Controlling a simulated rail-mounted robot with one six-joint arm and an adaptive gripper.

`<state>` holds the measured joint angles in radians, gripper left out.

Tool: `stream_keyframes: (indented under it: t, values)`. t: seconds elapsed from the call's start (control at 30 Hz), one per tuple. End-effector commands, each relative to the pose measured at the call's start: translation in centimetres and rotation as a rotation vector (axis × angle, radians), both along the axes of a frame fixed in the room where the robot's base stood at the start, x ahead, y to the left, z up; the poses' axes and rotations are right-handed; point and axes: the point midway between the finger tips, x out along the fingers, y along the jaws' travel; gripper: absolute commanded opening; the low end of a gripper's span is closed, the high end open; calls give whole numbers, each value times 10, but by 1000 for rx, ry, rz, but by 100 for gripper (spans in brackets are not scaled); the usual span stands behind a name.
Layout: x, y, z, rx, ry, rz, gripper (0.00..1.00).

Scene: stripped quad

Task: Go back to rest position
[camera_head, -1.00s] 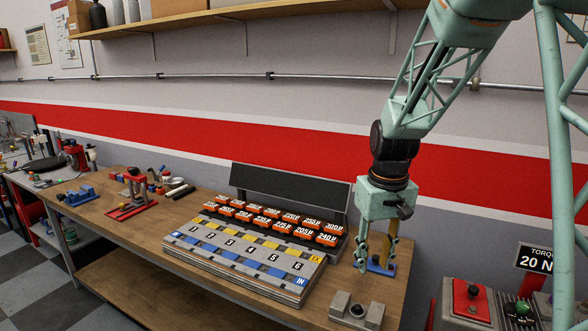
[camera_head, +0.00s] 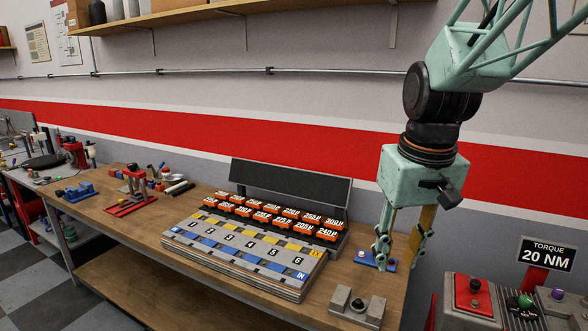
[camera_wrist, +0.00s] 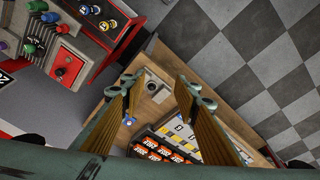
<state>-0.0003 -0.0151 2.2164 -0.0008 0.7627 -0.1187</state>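My gripper (camera_head: 399,252) hangs at the right end of the workbench, fingers pointing down. In the wrist view my gripper (camera_wrist: 167,93) shows its two fingers spread wide apart with nothing between them. In the head view my left finger partly overlaps a small blue fixture (camera_head: 377,260) on the bench.
The wooden workbench (camera_head: 190,212) carries a numbered tray (camera_head: 245,256) and a rack of orange blocks (camera_head: 272,219). The grey block (camera_head: 357,306) sits near the front right corner. A red control box (camera_head: 473,300) and a torque sign (camera_head: 546,255) stand at right.

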Motion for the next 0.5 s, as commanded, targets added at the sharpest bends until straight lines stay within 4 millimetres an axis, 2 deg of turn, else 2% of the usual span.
stream_keyframes:
  t: [0.5]
  values:
    - [-78, 0, 23, 7, -52, -34, 29]
